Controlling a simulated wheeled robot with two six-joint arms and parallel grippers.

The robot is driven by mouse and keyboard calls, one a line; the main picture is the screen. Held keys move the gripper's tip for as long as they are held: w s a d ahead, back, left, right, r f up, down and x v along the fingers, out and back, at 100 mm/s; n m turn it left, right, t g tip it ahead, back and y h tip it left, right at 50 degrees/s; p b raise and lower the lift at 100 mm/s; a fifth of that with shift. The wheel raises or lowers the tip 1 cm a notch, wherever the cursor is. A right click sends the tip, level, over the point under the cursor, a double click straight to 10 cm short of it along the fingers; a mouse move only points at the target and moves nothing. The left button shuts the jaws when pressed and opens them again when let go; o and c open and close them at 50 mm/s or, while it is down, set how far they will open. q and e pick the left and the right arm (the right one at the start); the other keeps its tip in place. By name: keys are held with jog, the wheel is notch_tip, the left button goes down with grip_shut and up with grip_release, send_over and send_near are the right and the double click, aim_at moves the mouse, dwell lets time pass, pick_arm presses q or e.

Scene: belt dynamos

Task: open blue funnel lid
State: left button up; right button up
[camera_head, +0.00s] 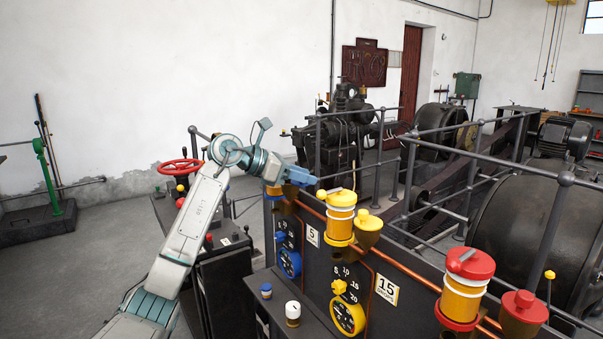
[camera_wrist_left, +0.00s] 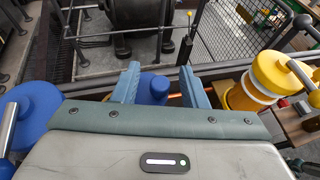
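The blue funnel lid (camera_wrist_left: 153,88) shows in the left wrist view as a round blue cap with a small knob. It sits between the two fingers of my left gripper (camera_wrist_left: 160,86), with a visible gap at least on the right side. The gripper is open. In the head view my left gripper (camera_head: 297,176) is over the far end of the dark machine panel and hides the lid. A brass-coloured funnel body (camera_head: 288,207) shows just below it. My right gripper is not in view.
A larger blue cap (camera_wrist_left: 35,112) with a light handle is left of the gripper. A yellow oiler (camera_head: 341,217) and yellow funnel (camera_head: 368,229) stand nearby, and a red oiler (camera_head: 465,290) and red funnel (camera_head: 524,308) farther right. Railings (camera_head: 470,170) run behind the panel.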

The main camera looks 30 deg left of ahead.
pick_arm(q)
grip_shut()
jog(key=shift+w+d+r+n+t+y+p, duration=0.1)
jog(key=shift+d+n+t+y+p, duration=0.15)
jog(key=shift+n+y, duration=0.15)
jog(key=shift+w+d+n+t+y+p, duration=0.1)
jog(key=shift+n+t+y+p, duration=0.15)
jog(key=shift+n+y, duration=0.15)
jog(key=n+y, duration=0.1)
jog(key=w+n+t+y+p, duration=0.1)
jog(key=shift+d+n+y, duration=0.3)
jog(key=shift+d+y, duration=0.1)
jog(key=shift+w+d+n+t+y+p, duration=0.15)
jog(key=shift+n+y+p, duration=0.15)
jog(key=shift+n+y, duration=0.25)
jog(key=shift+w+n+t+y+p, duration=0.15)
jog(key=shift+n+y+p, duration=0.2)
jog(key=shift+y, duration=0.3)
